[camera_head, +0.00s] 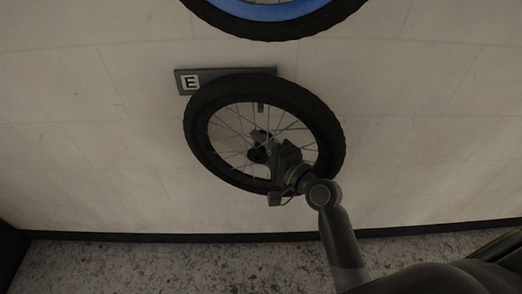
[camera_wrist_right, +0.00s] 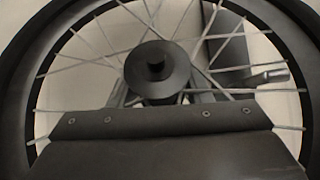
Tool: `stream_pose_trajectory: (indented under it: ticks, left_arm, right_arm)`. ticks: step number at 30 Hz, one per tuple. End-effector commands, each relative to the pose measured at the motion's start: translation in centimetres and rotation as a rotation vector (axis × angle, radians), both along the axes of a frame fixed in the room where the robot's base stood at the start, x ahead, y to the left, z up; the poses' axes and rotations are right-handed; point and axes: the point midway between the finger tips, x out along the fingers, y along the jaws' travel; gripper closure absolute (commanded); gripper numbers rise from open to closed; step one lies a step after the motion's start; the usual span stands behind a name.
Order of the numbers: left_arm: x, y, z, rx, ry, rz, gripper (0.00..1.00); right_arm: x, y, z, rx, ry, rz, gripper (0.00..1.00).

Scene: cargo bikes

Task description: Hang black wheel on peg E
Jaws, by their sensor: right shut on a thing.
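The black wheel (camera_head: 201,137) is upright in front of the pale wall, over part of the plate marked E (camera_head: 189,82). My right gripper (camera_head: 260,148) reaches in from the lower right and is shut on the wheel at its hub. The hub (camera_wrist_right: 157,70) and several spokes show close up in the right wrist view, with the gripper body (camera_wrist_right: 157,125) below. Peg E (camera_head: 261,106) shows between the spokes, inside the rim near its top. A peg end also shows at the right in the right wrist view (camera_wrist_right: 275,76). I cannot tell whether the wheel bears on it. My left gripper is out of view.
A blue-rimmed wheel (camera_head: 270,12) hangs above, cut off by the top edge. A dark skirting strip (camera_head: 190,237) and grey speckled floor (camera_head: 150,265) lie below. The wall left and right of the black wheel is clear.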

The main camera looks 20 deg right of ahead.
Motion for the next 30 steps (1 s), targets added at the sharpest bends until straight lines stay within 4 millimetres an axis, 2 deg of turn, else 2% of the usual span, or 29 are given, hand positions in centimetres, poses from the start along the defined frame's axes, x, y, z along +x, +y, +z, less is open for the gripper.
stream_pose_trajectory:
  ticks: [12, 30]
  left_arm:
    - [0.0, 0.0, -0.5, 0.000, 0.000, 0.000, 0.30]
    - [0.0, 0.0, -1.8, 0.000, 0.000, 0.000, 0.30]
  right_arm:
    - [2.1, -0.6, 0.0, 0.000, -0.009, 0.000, 1.00]
    - [3.2, -0.9, -1.5, 0.002, -0.008, 0.000, 1.00]
